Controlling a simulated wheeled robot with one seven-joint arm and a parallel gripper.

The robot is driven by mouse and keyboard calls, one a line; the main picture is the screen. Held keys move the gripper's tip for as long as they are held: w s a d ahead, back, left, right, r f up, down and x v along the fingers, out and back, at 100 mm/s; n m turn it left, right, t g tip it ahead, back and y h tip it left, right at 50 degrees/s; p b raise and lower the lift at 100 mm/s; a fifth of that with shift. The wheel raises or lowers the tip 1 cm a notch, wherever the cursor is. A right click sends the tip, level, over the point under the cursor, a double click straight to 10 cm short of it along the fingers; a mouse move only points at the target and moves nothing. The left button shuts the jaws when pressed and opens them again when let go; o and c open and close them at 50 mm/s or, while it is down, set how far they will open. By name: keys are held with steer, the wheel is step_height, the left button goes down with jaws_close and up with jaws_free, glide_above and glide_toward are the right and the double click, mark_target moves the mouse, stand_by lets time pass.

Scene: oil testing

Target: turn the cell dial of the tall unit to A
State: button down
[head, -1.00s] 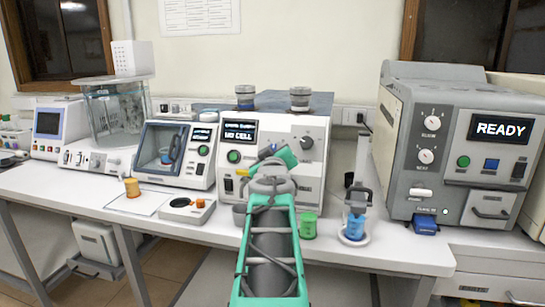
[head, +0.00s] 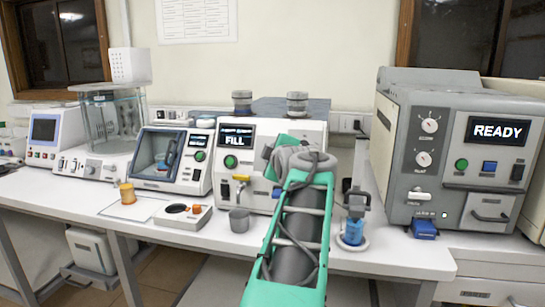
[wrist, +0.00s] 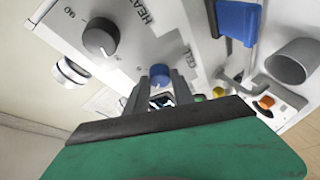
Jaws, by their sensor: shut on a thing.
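The tall grey unit (head: 391,160) stands on the right with its screen reading READY. Its front has an upper dial (head: 429,125) and a lower dial (head: 423,159), with labels too small to read. My gripper is at the front of the white middle unit (head: 275,135), whose screen reads FILL. In the wrist view my gripper (wrist: 160,80) is shut on a small round blue knob (wrist: 159,73) beside lettering that starts CEL. A larger grey dial (wrist: 100,38) sits apart from my fingers. In the head view my arm hides the fingertips and this knob.
A grey cup (head: 239,220) stands before the middle unit, left of my arm. A blue cup on a holder (head: 352,231) stands right of it. Two lidded jars (head: 297,102) (head: 242,101) sit on the unit. A blue piece (wrist: 237,20) projects near my fingers.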

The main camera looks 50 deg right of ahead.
stand_by(0.4)
steer(key=c, duration=1.1)
jaws_free()
steer(key=v, duration=0.7)
steer(key=shift+s+a+r, duration=0.1)
steer(key=shift+s+a, duration=0.1)
steer(key=shift+s, duration=0.15)
